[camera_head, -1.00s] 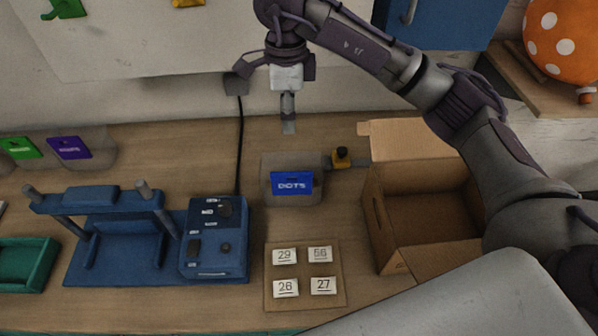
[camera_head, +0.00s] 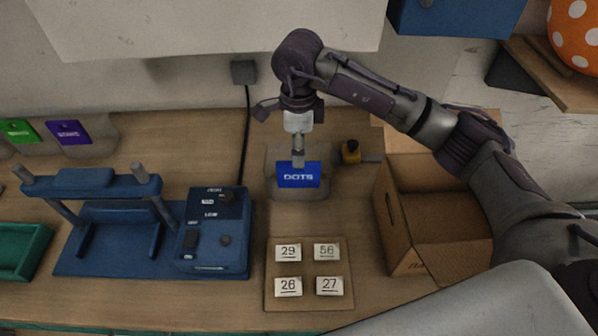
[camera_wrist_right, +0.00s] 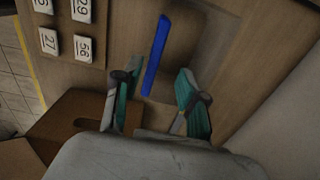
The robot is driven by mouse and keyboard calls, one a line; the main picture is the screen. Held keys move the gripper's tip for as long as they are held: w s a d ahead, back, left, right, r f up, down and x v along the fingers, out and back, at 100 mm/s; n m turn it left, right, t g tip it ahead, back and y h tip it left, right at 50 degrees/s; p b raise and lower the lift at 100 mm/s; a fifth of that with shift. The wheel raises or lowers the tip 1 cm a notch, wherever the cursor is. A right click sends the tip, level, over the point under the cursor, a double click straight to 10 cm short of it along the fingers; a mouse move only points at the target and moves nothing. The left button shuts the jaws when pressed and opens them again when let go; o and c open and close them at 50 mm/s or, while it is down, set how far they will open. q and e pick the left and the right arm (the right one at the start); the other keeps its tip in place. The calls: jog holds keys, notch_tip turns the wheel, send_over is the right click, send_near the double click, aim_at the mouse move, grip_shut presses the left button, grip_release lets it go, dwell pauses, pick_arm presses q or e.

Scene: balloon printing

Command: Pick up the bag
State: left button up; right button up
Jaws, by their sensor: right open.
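The bag's clear body is hard to make out there. My left gripper is not in view.
An open cardboard box (camera_head: 440,215) stands right of the bag, with a small yellow-and-black item (camera_head: 350,151) between. A blue press machine (camera_head: 110,252) is at left. Number cards lie on a board (camera_head: 308,272) in front. Other pouches with green (camera_head: 19,131) and purple (camera_head: 68,132) headers are far left.

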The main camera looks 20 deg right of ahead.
aim_at(299, 170)
jog(key=f+p, duration=0.1)
jog(key=f, duration=0.1)
jog(key=f+p, duration=0.1)
jog(key=f, duration=0.1)
jog(key=s+f+p, duration=0.1)
jog(key=f, duration=0.1)
jog(key=shift+a+f, duration=0.1)
jog(key=shift+f, duration=0.15)
jog(key=shift+w+f, duration=0.1)
jog(key=shift+f, duration=0.2)
grip_shut()
